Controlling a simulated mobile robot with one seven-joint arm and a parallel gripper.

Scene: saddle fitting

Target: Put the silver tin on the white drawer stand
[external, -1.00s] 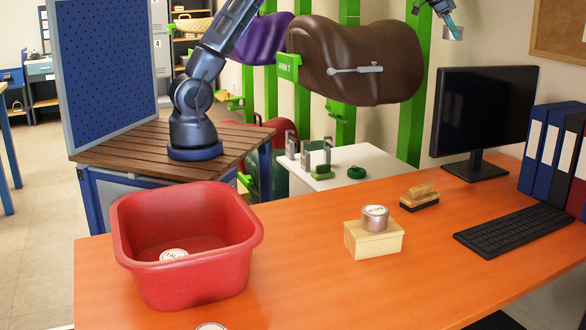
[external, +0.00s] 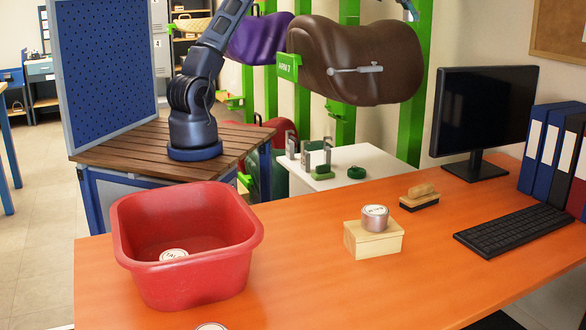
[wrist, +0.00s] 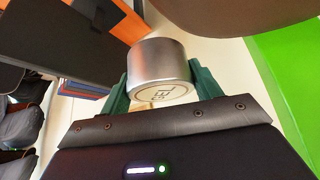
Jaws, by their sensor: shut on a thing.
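A silver tin (wrist: 158,68) with lettering on its end is between the two green fingers of my gripper (wrist: 160,82) in the wrist view, and the gripper is shut on it. The white drawer stand (external: 388,166) is behind the orange desk. Small green items and upright grey metal pieces stand on its left and middle. Its drawer fronts are hidden by the desk.
A brown saddle (external: 355,60) hangs on a green post above the stand. On the orange desk (external: 300,290) are a red tub (external: 190,285) with a lettered lid inside, a similar tin (external: 375,224) on a wooden box (external: 372,243), a brush (external: 419,198) and a monitor (external: 485,110).

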